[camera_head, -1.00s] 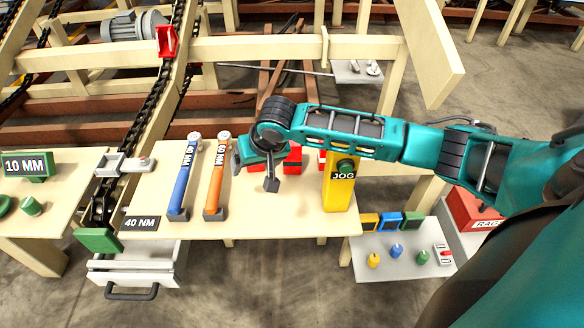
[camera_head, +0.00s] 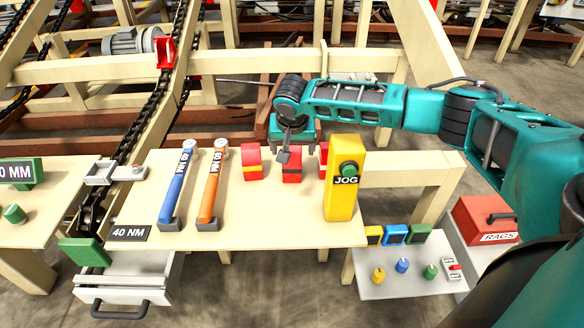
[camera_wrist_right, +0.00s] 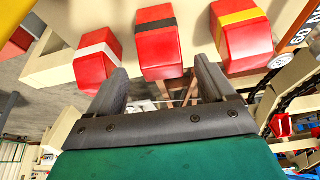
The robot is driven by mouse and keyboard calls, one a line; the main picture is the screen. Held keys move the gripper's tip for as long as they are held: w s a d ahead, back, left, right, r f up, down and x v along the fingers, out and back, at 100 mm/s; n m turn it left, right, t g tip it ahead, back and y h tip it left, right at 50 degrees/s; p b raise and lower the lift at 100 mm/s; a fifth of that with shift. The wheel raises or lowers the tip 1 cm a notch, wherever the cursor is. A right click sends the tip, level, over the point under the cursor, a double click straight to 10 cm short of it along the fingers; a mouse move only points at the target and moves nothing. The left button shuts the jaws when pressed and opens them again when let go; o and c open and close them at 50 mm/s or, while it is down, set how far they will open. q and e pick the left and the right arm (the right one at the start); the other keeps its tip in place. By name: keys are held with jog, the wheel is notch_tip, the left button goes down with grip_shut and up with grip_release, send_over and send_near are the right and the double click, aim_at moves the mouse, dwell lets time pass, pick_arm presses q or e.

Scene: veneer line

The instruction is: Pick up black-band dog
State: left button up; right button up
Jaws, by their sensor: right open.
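Three red dogs stand in a row on the bench. The black-band dog (camera_wrist_right: 160,47) is the middle one in the right wrist view, between a white-band dog (camera_wrist_right: 98,58) and a yellow-band dog (camera_wrist_right: 240,32). In the head view the middle dog (camera_head: 291,176) is partly covered by my right gripper (camera_head: 289,148), and its band is hidden. The right gripper is open and empty. In the wrist view its fingertips (camera_wrist_right: 160,80) point toward the black-band dog, which lies just beyond the gap. My left gripper is not in view.
A yellow JOG post (camera_head: 340,200) stands close to the right of the dogs. Blue (camera_head: 177,190) and orange (camera_head: 211,190) torque wrenches lie to the left. The bench top (camera_head: 270,220) in front of the dogs is clear.

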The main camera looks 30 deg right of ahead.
aim_at(292, 156)
jog(key=b+x, duration=0.2)
jog(key=x, duration=0.3)
jog(key=shift+a, duration=0.1)
jog(key=shift+c, duration=0.4)
jog(key=shift+w, duration=0.1)
jog(key=c, duration=1.3)
jog(key=shift+r, duration=0.1)
